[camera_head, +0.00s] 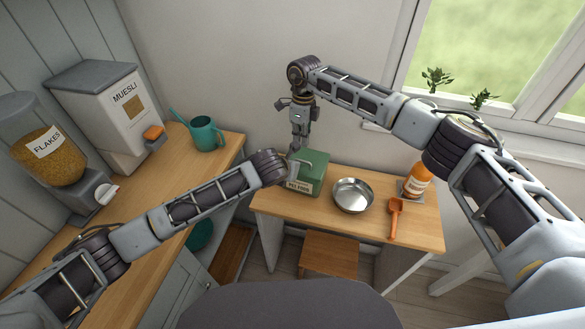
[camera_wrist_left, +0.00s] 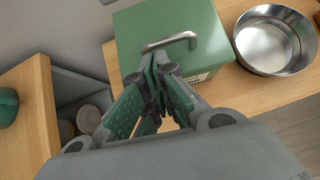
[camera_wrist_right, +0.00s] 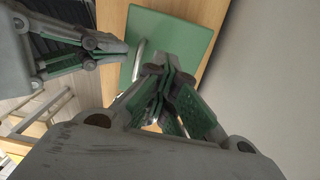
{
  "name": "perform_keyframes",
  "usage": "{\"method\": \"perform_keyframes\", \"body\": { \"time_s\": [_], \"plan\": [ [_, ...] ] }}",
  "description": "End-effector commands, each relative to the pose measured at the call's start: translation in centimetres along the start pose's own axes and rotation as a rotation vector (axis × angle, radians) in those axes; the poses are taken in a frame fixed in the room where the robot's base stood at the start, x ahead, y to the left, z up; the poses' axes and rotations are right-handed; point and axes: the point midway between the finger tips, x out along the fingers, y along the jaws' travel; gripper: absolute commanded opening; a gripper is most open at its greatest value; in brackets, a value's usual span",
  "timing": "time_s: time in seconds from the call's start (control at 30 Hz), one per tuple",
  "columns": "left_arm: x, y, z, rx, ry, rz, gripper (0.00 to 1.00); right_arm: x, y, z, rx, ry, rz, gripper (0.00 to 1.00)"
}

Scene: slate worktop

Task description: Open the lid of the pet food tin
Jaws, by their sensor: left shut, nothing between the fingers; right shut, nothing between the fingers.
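The green pet food tin (camera_head: 313,170) stands on the wooden worktop, its lid lying flat and looking closed. The lid (camera_wrist_left: 207,40) fills the upper middle of the left wrist view, with a metal bar handle (camera_wrist_left: 172,41) on it. My left gripper (camera_wrist_left: 158,72) is shut and empty, close by the handle at the tin's left side. My right gripper (camera_wrist_right: 163,70) is shut and empty, over the lid's back-left part beside the handle (camera_wrist_right: 138,60). The left gripper also shows in the right wrist view (camera_wrist_right: 118,52). Whether either touches the tin I cannot tell.
A steel bowl (camera_head: 353,196) stands right of the tin. The left counter holds a teal watering can (camera_head: 207,134), a muesli box (camera_head: 108,112) and a flakes dispenser (camera_head: 50,150). The wall is close behind.

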Motion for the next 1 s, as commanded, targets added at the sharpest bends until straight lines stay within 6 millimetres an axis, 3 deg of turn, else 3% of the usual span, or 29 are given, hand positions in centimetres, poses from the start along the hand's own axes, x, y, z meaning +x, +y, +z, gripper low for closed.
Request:
{"method": "perform_keyframes", "body": {
  "time_s": [0.17,0.4,0.77,1.0],
  "plan": [
    [0.0,0.0,0.0,0.000,0.000,0.000,0.00,0.0,0.0,0.0,0.000,0.000,0.000,0.01],
    [0.0,0.0,0.0,0.000,0.000,0.000,0.00,0.0,0.0,0.0,0.000,0.000,0.000,0.30],
    [0.0,0.0,0.0,0.000,0.000,0.000,0.00,-0.1,0.0,0.0,0.000,0.000,0.000,0.30],
    [0.0,0.0,0.0,0.000,0.000,0.000,0.00,-1.4,-0.1,0.0,0.000,-0.002,-0.002,0.30]
  ]
}}
